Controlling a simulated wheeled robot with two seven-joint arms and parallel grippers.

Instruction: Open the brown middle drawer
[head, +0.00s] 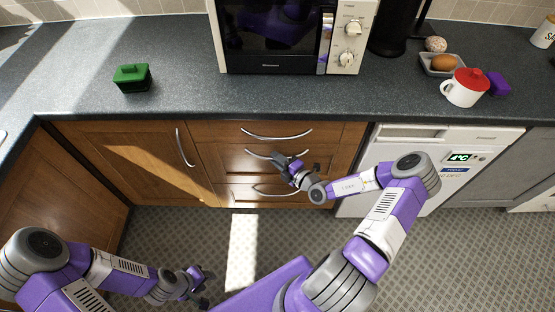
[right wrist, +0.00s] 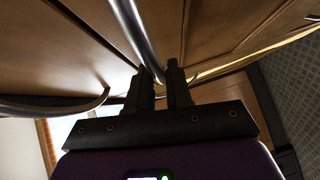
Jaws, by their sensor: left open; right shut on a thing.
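The brown middle drawer (head: 235,160) is in the wooden cabinet under the counter, between a top and a bottom drawer. Its front looks about level with the others; I see no clear gap. Its curved metal handle (head: 256,153) meets my right gripper (head: 283,163). In the right wrist view my right gripper (right wrist: 160,82) has its dark fingers closed around a metal handle bar (right wrist: 138,42). My left gripper (head: 203,285) is open and empty, low over the floor at the lower left, away from the drawers.
The top drawer handle (head: 277,134) and bottom drawer handle (head: 272,191) lie close above and below. A cupboard door (head: 140,150) is left; a white appliance (head: 385,145) is right. The counter (head: 190,85) overhangs the drawers. The patterned floor (head: 180,235) before them is clear.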

